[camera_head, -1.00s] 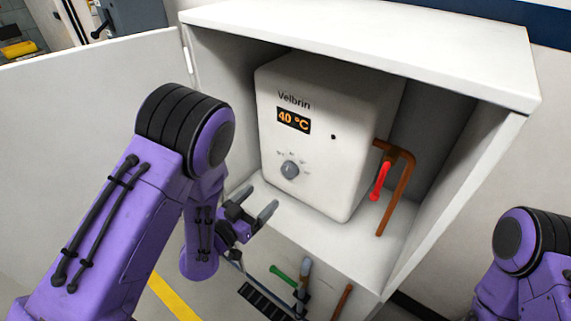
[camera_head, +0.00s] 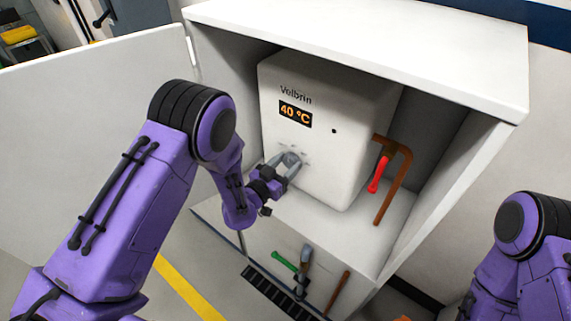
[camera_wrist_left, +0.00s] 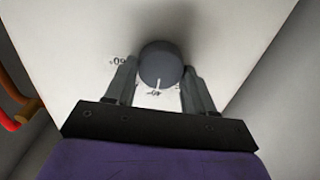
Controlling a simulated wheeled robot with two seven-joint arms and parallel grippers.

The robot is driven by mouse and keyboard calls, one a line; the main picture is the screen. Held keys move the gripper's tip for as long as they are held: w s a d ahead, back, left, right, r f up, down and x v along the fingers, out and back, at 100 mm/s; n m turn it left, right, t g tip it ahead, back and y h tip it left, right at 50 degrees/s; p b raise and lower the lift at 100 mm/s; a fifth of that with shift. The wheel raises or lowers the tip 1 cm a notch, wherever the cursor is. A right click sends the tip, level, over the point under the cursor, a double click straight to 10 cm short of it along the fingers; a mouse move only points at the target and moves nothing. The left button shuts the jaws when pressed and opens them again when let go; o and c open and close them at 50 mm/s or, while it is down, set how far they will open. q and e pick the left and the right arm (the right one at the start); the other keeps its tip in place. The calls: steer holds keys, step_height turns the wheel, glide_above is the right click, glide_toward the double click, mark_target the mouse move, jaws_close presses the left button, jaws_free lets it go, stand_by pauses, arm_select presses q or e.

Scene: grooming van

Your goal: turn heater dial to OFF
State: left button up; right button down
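The white heater (camera_head: 320,135) stands in the open cabinet, and its display (camera_head: 295,114) reads 40 °C. Its grey round dial (camera_head: 291,158) is on the lower front, partly hidden by my gripper in the head view. In the left wrist view the dial (camera_wrist_left: 160,65) has a white pointer mark at the "40" marking. My left gripper (camera_head: 285,167) is open, with one finger on each side of the dial. In the left wrist view the left gripper's fingers (camera_wrist_left: 158,88) flank the dial with small gaps. My right gripper is out of view; only the right arm shows.
A copper pipe (camera_head: 393,185) with a red lever (camera_head: 378,174) is right of the heater. The white cabinet door (camera_head: 90,125) is open at left. Below the shelf are a green-handled valve (camera_head: 284,261) and pipes.

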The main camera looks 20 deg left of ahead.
arm_select(q)
steer(key=c, duration=0.4)
steer(key=n+b, duration=0.1)
steer(key=n, duration=0.3)
steer(key=shift+a+n, duration=0.15)
steer(key=shift+n, duration=0.25)
steer(key=n, duration=0.5)
steer(key=shift+a+f, duration=0.1)
steer(key=shift+b, duration=0.3)
steer(key=o, duration=1)
steer(key=shift+w, duration=0.1)
